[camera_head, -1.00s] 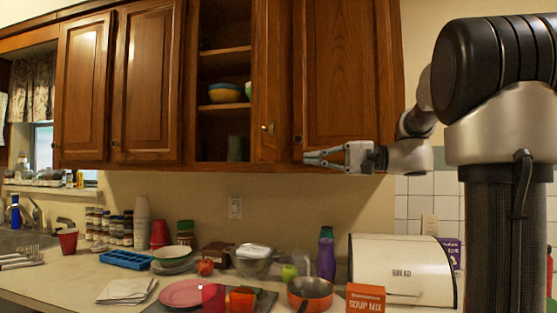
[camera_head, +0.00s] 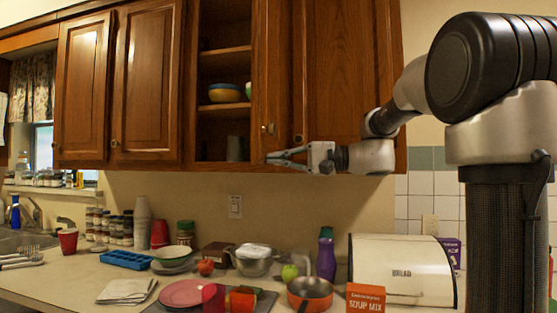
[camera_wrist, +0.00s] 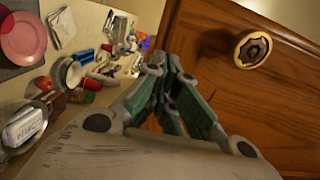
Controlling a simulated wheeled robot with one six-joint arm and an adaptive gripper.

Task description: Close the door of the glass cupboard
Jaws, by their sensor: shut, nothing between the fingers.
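The glass cupboard's door (camera_head: 269,80) stands ajar, swung out to the right of the open compartment. Its small round knob (camera_head: 268,128) is near the lower part of the door, and a brass-coloured knob (camera_wrist: 253,49) on wood shows large in the wrist view. The open cupboard (camera_head: 223,113) has shelves with bowls (camera_head: 225,93) and a dim glass or cup (camera_head: 234,148) inside. My gripper (camera_head: 270,158) is shut and empty at the door's lower edge, below the knob. Its fingers (camera_wrist: 172,60) are close to the wood in the wrist view; contact cannot be told.
Closed cupboard doors stand left (camera_head: 148,80) and right (camera_head: 340,75). The counter below is cluttered with a bread box (camera_head: 402,270), a purple bottle (camera_head: 326,256), a copper pan (camera_head: 310,292), a pink plate (camera_head: 183,293) and jars.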

